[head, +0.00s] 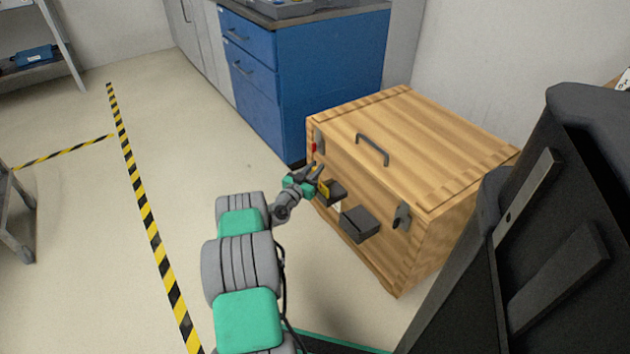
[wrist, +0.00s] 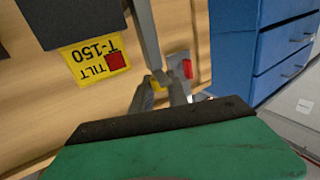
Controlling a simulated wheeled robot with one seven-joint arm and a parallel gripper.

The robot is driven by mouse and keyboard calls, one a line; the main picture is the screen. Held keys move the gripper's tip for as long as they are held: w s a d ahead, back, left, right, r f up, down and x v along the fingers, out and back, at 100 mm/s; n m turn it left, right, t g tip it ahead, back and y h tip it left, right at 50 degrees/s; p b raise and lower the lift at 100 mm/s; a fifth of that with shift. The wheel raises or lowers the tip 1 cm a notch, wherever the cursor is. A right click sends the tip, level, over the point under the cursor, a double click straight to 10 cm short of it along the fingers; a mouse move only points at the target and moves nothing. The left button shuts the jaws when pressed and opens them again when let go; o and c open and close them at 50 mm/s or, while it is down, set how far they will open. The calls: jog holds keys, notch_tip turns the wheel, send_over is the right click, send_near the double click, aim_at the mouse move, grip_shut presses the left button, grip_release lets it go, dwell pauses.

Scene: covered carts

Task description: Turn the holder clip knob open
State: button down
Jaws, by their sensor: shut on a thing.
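The wooden crate (head: 350,130) stands on the floor, lid closed. A holder clip (head: 318,138) with a red part is at the left end of its front; the wrist view shows the clip plate (wrist: 178,65) and red piece close up. My gripper (head: 316,173) is at the crate's front, just below that clip.
A grey clip (head: 402,216) is at the crate's front right. Dark blocks (head: 359,223) stick out below my gripper, by a yellow tilt label (wrist: 95,60). A lid handle (head: 372,150) projects above.

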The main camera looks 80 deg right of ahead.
jog(key=shift+f+m+g+b, duration=0.2)
jog(key=shift+m+g+b, duration=0.3)
jog(key=shift+g+b, duration=0.25)
jog(key=shift+r+y, duration=0.2)
jog(key=shift+y, duration=0.1)
jog(key=c, duration=1.3)
grip_release()
jog(key=p+v, duration=0.2)
jog(key=v, duration=0.6)
jog(key=shift+p, duration=0.4)
